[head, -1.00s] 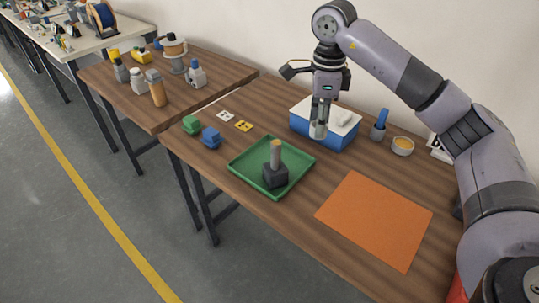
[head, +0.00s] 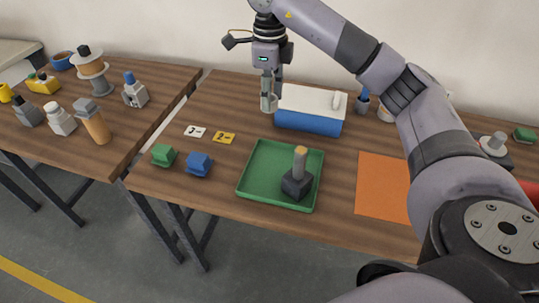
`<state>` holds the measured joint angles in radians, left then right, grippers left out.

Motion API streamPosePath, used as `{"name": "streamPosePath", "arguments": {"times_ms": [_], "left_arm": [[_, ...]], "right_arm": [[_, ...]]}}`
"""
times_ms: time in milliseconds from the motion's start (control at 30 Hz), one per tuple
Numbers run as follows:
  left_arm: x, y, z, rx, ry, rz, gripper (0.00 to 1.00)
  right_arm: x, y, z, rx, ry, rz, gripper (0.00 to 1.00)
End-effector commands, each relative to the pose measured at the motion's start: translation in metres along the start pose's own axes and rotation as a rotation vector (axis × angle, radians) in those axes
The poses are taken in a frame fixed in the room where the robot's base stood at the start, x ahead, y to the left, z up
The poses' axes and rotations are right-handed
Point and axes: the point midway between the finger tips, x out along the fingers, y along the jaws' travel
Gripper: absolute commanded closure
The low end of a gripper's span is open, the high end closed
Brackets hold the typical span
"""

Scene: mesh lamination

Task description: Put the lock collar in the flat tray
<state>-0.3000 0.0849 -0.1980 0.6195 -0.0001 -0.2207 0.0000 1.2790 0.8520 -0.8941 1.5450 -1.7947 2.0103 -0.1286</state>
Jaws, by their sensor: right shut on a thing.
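My right gripper (head: 268,98) hangs just left of the blue box with the white lid, above the wooden table, its fingers pointing down. It is shut on a small pale grey piece (head: 268,104), which looks like the lock collar; the fingers partly hide its shape. The flat tray, green and low-rimmed (head: 257,184), lies on the table below and in front of the gripper. A dark block with an upright grey post (head: 298,180) stands in the tray's right part. The rest of the tray is bare. My left gripper is out of view.
The blue box (head: 308,123) stands behind the tray. An orange mat (head: 382,188) lies to the right. A second table (head: 150,90) holds bottles and spools.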

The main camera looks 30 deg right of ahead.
Motion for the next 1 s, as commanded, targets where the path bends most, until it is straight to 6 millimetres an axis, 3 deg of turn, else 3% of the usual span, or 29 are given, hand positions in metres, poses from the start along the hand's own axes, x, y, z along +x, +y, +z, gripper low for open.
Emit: {"name": "streamPosePath", "arguments": {"times_ms": [167, 400, 1000], "left_arm": [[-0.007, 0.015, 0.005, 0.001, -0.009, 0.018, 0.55], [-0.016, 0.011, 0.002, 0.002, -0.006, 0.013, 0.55], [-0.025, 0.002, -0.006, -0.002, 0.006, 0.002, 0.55]], "right_arm": [[0.05, 0.001, -0.001, -0.002, 0.007, 0.005, 0.94], [0.108, 0.001, -0.001, -0.002, 0.003, 0.003, 0.94], [0.173, 0.001, 0.0, -0.003, 0.0, 0.001, 0.94]]}}
